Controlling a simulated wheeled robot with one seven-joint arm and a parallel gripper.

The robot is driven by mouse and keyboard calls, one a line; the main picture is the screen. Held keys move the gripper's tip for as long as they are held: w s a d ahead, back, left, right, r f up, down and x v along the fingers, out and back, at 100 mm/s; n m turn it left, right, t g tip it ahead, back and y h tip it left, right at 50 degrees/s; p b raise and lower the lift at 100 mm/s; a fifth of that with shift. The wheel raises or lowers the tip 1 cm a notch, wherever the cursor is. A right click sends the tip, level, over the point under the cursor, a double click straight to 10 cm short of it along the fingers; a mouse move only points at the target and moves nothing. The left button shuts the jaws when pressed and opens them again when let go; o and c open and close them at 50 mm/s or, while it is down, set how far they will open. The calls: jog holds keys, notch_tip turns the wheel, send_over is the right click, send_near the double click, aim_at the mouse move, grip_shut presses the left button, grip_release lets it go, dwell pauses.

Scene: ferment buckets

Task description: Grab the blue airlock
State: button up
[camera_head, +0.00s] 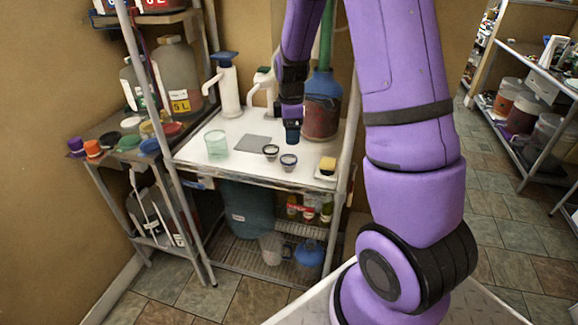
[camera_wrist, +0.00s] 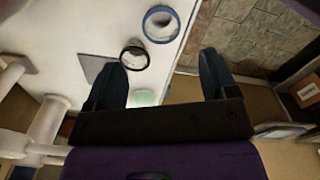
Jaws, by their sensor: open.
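A small round open piece with a blue rim, which may be the blue airlock (camera_head: 289,161), stands on the white tabletop (camera_head: 245,170) near its front edge. It also shows at the top of the wrist view (camera_wrist: 160,24). A similar black-rimmed round piece (camera_head: 271,152) stands just left of it and shows in the wrist view (camera_wrist: 134,55). My gripper (camera_head: 292,138) is above the table, behind these two pieces in the head view. In the wrist view its two dark fingers (camera_wrist: 163,72) are spread apart with nothing between them.
A greenish clear cup (camera_head: 217,145) and a flat grey square (camera_head: 253,142) are on the table. A yellow sponge (camera_head: 327,164) lies at the right front. A large blue-topped carboy (camera_head: 322,105) and white pump bottles (camera_head: 228,85) stand behind. A side shelf holds coloured lids.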

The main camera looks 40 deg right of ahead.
aim_at(290, 160)
notch_tip(290, 160, down, 11)
jog(key=shift+f, duration=0.1)
dwell(0.6)
jog(key=c, duration=0.9)
